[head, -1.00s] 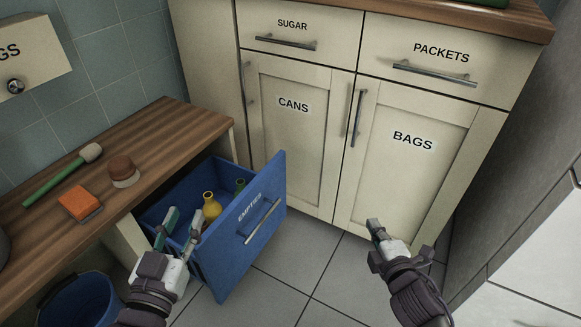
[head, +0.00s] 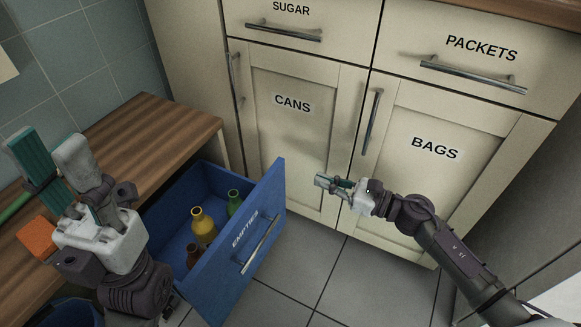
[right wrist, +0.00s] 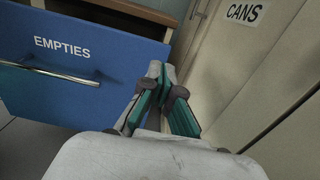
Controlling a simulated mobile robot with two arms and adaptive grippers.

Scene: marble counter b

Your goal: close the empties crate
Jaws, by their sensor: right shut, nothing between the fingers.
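The blue empties crate (head: 207,291) is pulled out like a drawer from under the wooden counter, its labelled front facing right with a metal bar handle (head: 259,245). Inside are a yellow bottle (head: 203,228), a green bottle (head: 234,203) and a brown bottle (head: 193,256). My right gripper (head: 322,181) is shut and empty, to the right of the crate front and apart from it. In the right wrist view the crate front (right wrist: 70,85) is left of the shut fingers (right wrist: 160,85). My left gripper (head: 48,160) is raised over the counter at left, fingers apart and empty.
An orange sponge (head: 37,238) lies on the wooden counter (head: 150,130), partly behind my left gripper. Cream cabinets with CANS (head: 292,103) and BAGS (head: 434,148) doors stand behind my right gripper. Grey floor tiles (head: 310,265) are clear to the right of the crate.

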